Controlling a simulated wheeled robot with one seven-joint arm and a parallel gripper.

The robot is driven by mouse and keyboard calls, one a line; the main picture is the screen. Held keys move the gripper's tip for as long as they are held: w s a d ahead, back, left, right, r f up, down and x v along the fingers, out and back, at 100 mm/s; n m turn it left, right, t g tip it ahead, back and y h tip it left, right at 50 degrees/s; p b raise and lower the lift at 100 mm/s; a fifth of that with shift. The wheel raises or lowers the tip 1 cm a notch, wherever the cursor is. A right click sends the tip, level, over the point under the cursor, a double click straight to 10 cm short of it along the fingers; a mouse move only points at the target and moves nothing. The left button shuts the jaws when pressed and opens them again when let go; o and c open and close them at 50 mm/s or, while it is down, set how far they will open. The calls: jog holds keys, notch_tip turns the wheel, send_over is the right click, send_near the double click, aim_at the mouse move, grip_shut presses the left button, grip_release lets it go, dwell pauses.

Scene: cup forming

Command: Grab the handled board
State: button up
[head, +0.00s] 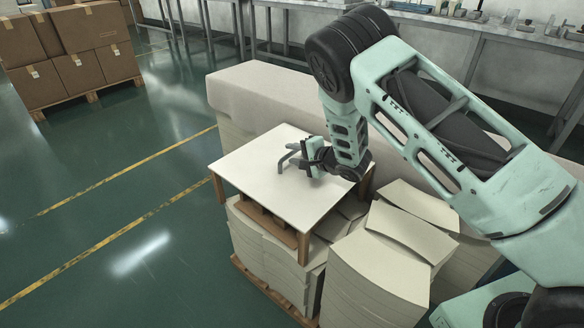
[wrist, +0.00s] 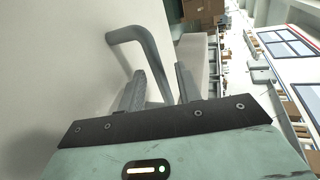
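The handled board (head: 255,158) is a flat white panel with wooden legs or blocks under its edges, lying on top of stacked cream sheets in the head view. A grey bent-bar handle (head: 287,156) stands up from its top face. My gripper (head: 308,160) is at the right side of this handle, low over the board. In the wrist view, the handle (wrist: 128,34) curves up from the white board face (wrist: 75,85) and runs down between my two fingers (wrist: 160,72). The fingers are apart, one on each side of the bar. I cannot tell whether either touches it.
Stacks of curved cream sheets (head: 380,265) stand right of the board. A long cream-covered block (head: 260,92) lies behind it. Boxes on a pallet (head: 75,60) are at the far left, and a bench runs along the back. The green floor at left is clear.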

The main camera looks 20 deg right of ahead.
jog(key=shift+x, duration=0.75)
grip_shut()
jog(key=shift+r, duration=0.1)
